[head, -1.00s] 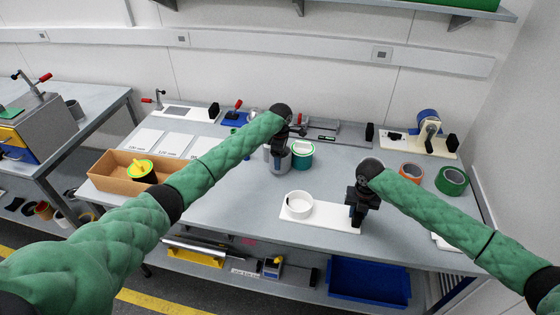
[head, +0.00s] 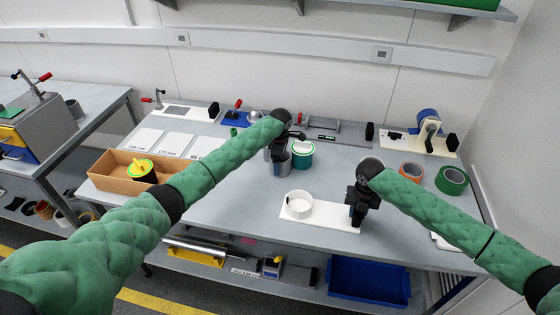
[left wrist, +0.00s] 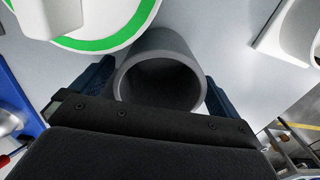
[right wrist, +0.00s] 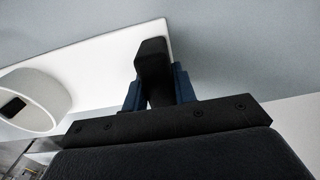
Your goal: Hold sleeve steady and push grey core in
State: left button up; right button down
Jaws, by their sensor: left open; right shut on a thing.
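The grey core (head: 281,168) is a hollow grey tube standing on the table. In the left wrist view the core (left wrist: 160,75) sits between the blue fingers of my left gripper (left wrist: 155,92), which is open around it. In the head view my left gripper (head: 280,153) partly hides the core. A short white ring, probably the sleeve (head: 298,205), rests on a white board (head: 325,217); it also shows in the right wrist view (right wrist: 35,98). My right gripper (head: 357,210) is shut on a black upright block (right wrist: 152,58) at the board's right end.
A green-banded round thing with a white top (head: 301,155) stands close to the right of the core. A cardboard box (head: 110,180) lies left. Orange tape (head: 411,171) and green tape (head: 451,180) lie right. The table between core and board is clear.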

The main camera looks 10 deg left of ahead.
pick_arm(q)
notch_tip(320, 180, up, 12)
jog(key=shift+f, duration=6.45)
jog(key=c, duration=1.1)
